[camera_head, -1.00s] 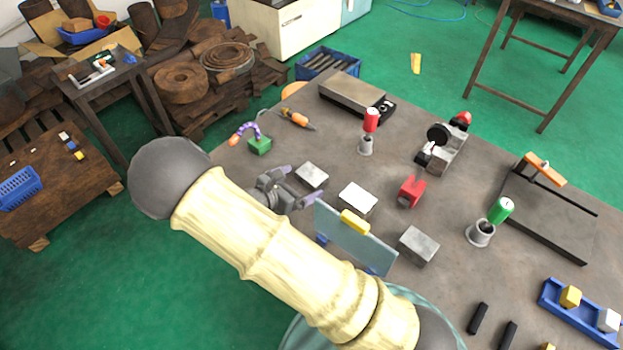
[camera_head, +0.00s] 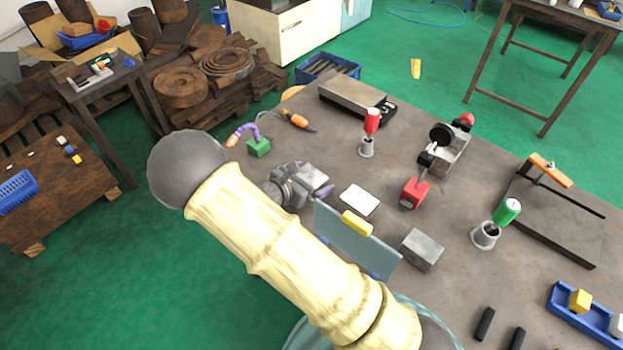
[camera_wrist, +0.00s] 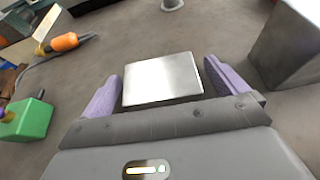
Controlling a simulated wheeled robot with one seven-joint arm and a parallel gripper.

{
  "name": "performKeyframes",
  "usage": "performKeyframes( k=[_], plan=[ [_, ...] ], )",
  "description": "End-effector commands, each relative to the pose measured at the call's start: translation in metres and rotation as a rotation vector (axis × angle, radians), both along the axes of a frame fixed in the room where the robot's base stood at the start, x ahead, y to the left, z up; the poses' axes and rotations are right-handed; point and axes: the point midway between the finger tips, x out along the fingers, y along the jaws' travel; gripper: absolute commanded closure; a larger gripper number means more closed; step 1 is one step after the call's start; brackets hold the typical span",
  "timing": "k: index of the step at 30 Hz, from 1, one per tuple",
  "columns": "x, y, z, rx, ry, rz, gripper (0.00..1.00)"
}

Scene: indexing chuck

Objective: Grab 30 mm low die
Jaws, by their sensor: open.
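Three plain grey metal blocks stand in a row on the table; no size marks are readable. The left block (camera_head: 317,178) is partly hidden by my gripper (camera_head: 298,186) in the head view. In the wrist view this low, flat-topped block (camera_wrist: 162,80) lies between the two purple fingers of my open gripper (camera_wrist: 160,76), with a small gap at each side. The middle block (camera_head: 360,200) is beside it, and a taller block (camera_head: 422,250) stands farther right. In the wrist view a neighbouring block (camera_wrist: 290,45) rises right of the right finger.
An upright bluish panel (camera_head: 350,245) with a yellow piece on top stands in front of the blocks. A green block with a purple curved piece (camera_head: 258,147) is at the left. A red block (camera_head: 413,192) and a red-topped holder (camera_head: 367,145) stand behind.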

Motion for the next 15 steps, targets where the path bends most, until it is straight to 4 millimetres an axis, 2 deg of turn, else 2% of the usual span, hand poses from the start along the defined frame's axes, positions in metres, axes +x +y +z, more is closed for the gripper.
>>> performKeyframes(
  k=[5, 15],
  plan=[
    [-0.0001, 0.0001, -0.0001, 0.0, 0.0, 0.0, 0.04],
    [-0.0002, 0.0002, -0.0001, 0.0, 0.0, 0.0, 0.71]
  ],
)
